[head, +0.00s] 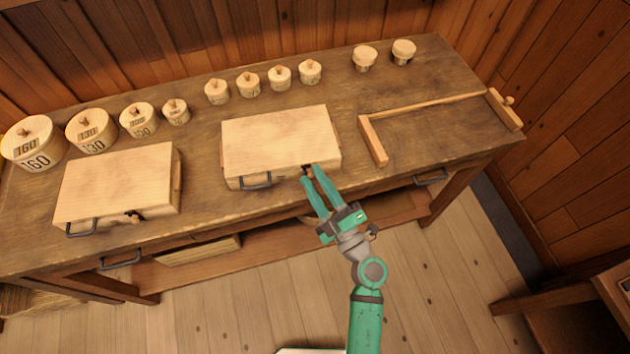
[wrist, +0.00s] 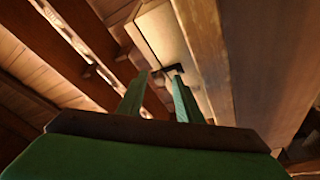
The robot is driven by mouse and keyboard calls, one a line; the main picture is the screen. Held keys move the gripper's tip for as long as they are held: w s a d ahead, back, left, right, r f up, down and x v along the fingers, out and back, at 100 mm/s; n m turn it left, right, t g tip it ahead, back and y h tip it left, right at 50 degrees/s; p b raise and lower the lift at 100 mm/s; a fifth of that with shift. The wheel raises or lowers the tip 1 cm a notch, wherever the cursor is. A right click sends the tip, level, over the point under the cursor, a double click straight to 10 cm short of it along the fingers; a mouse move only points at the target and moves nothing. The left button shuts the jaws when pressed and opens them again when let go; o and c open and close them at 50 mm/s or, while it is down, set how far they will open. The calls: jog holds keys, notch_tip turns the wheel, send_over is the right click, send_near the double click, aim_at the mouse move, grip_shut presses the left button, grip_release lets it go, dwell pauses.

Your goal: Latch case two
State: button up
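Two flat pale wooden cases lie with lids down on the workbench, one at the left (head: 118,180) and one in the middle (head: 280,138). I cannot read which is numbered two. My gripper (head: 309,172) is at the front face of the middle case, right of its dark handle (head: 256,181), at its latch. The fingertips largely hide this latch in the head view. In the wrist view, the fingers (wrist: 160,80) stand apart, with a dark fitting (wrist: 174,69) just beyond the tips. The left case's latch (head: 134,215) shows clearly on its front.
Several lidded round wooden canisters (head: 90,130) and small pots (head: 248,83) stand along the back of the workbench (head: 380,100). A wooden frame with a long bar (head: 425,104) lies at right. Drawer handles (head: 120,260) stick out below the front edge.

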jog(key=shift+d, duration=0.1)
jog(key=shift+s+f, duration=0.1)
jog(key=shift+s, duration=0.2)
jog(key=v, duration=1)
jog(key=shift+d, duration=0.1)
jog(key=s+a+m+g+h, duration=0.1)
jog(key=s+a+m+h, duration=0.1)
jog(key=s+m+h, duration=0.3)
jog(key=s+a+f+m+g+h, duration=0.1)
jog(key=s+m+h, duration=0.5)
jog(key=s+m, duration=0.7)
jog(key=shift+s+a, duration=0.75)
jog(key=shift+s, duration=0.4)
jog(key=shift+f, duration=0.1)
dwell(1.2)
